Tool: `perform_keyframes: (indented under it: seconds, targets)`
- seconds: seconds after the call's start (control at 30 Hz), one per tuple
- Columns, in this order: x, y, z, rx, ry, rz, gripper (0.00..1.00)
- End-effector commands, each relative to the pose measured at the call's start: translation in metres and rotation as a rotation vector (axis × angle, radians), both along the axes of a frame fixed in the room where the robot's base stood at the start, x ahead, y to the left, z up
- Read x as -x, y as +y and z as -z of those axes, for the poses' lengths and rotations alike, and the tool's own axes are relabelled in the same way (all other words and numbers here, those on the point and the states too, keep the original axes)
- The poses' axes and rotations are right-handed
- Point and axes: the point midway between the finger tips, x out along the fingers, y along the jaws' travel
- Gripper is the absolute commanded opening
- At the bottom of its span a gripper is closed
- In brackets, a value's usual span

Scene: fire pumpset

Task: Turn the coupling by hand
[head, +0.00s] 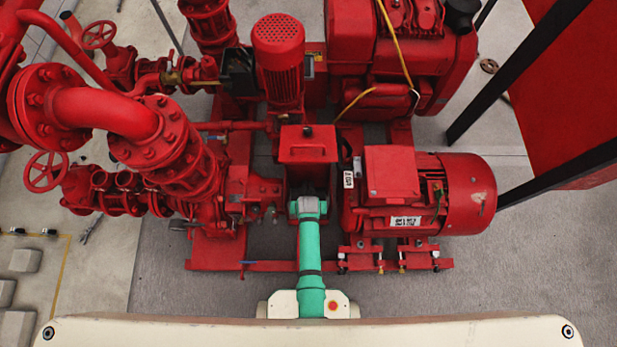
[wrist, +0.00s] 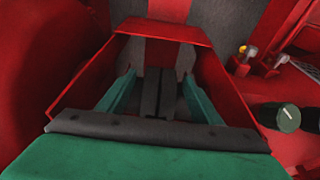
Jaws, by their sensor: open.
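In the wrist view my gripper (wrist: 158,78) is open, with a green finger on the left and another on the right. A dark grey ribbed piece, which looks like the coupling (wrist: 158,95), shows between the fingers inside a red-sided housing (wrist: 165,30). A gap shows beside each finger; I cannot tell whether either touches the coupling. In the head view my green arm reaches up the middle to the space between the pump side and the red motor (head: 465,195). There the arm's end hides the coupling and my fingers.
Red pump pipework (head: 190,165) stands close on the left. A red box (head: 307,145) lies just beyond the arm's end. A red base rail (head: 225,266) crosses below the arm. A dark green-capped cylinder (wrist: 287,119) is at the right in the wrist view. Open floor (head: 540,250) lies at the right.

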Motion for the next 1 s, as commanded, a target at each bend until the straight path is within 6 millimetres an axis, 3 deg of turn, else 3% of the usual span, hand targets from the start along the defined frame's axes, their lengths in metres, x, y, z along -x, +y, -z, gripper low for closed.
perform_keyframes:
  seconds: [0.2,0.43,1.0]
  targets:
    - [0.01,-0.001,-0.036,0.0,-0.002,0.001,0.59]
    - [0.018,-0.001,-0.065,0.0,-0.001,0.0,0.59]
    - [0.021,-0.001,-0.074,0.0,0.001,0.0,0.59]
